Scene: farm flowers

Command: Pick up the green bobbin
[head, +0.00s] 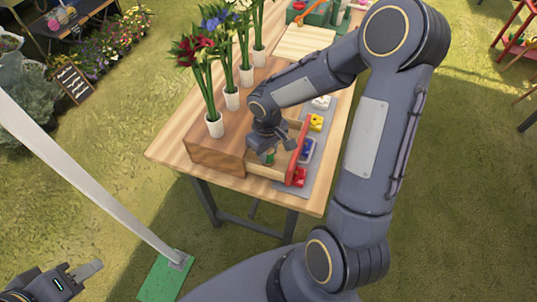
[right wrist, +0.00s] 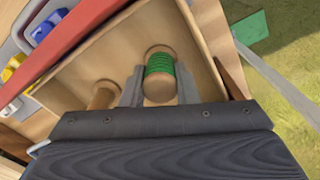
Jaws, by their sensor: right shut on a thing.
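The green bobbin (right wrist: 160,72) is a wooden spool wound with green thread, inside an open wooden drawer (right wrist: 125,45) with a red front. In the right wrist view my right gripper (right wrist: 160,88) has a finger on each side of it and is shut on it. In the head view the right gripper (head: 268,146) reaches down into the drawer, and a bit of green (head: 270,158) shows below it. My left gripper (head: 78,277) is at the bottom left, away from the table; whether it is open is unclear.
A bare wooden spool (right wrist: 103,95) lies beside the green bobbin in the drawer. Potted flowers (head: 214,125) stand in a row on the wooden box (head: 215,157). Coloured items, including a yellow one (head: 316,122), sit on a grey mat beside the drawer front.

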